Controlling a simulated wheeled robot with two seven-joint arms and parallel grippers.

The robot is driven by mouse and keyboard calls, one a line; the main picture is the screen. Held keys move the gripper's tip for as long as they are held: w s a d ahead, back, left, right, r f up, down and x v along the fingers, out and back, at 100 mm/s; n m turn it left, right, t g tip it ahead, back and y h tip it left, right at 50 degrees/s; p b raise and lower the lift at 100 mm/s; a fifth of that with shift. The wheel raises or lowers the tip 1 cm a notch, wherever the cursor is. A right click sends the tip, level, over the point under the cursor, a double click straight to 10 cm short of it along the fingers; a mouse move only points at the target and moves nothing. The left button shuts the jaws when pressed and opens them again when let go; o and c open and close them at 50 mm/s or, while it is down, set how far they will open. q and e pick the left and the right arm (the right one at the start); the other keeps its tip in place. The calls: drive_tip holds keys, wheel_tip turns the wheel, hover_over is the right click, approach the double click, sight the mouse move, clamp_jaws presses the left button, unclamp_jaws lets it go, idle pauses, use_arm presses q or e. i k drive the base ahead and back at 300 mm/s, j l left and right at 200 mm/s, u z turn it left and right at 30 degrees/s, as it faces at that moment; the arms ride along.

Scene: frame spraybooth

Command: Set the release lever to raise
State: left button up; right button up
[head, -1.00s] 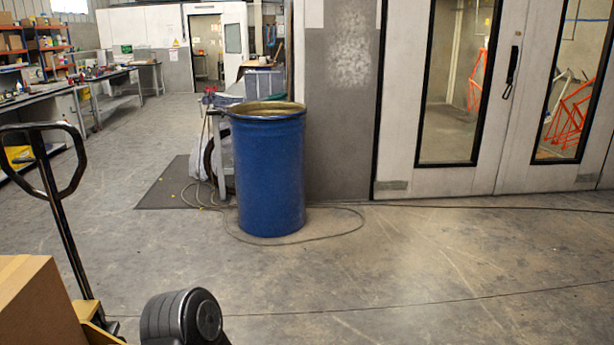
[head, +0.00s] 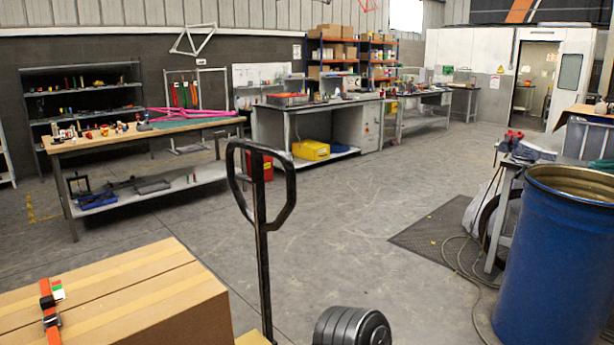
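Neither of my grippers is in view.
A large cardboard box (head: 180,309) with an orange strap (head: 47,312) is left of the shaft. A black ribbed round part (head: 352,327) shows at the bottom. A blue drum (head: 555,265) stands right.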

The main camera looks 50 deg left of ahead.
sight(240, 178)
drive_tip(key=i+u, duration=0.3)
drive_tip(key=i+l+u, duration=0.25)
drive_tip(key=i, duration=0.25)
drive_tip(key=i+l+u, duration=0.1)
drive_tip(key=i+u, duration=0.5)
drive_tip(key=u, duration=0.15)
drive_tip(key=i+l+u, duration=0.2)
drive_tip(key=u, duration=0.3)
drive_tip(key=i+l+u, duration=0.55)
drive_tip(key=u, duration=0.4)
drive_tip(key=i+l+u, duration=0.1)
drive_tip(key=l+u, duration=0.5)
drive_tip(key=i+l+u, duration=0.15)
drive_tip(key=l, duration=0.25)
drive_tip(key=i+l, duration=0.15)
drive_tip(key=l, duration=0.2)
drive_tip(key=i+l, duration=0.15)
drive_tip(key=l, duration=0.25)
drive_tip(key=i+l, duration=0.15)
drive_tip(key=l, duration=0.2)
drive_tip(key=i+l, duration=0.15)
drive_tip(key=l, duration=0.2)
drive_tip(key=i+l, duration=0.15)
drive_tip(key=l, duration=0.2)
drive_tip(key=i+l, duration=0.15)
drive_tip(key=l, duration=0.25)
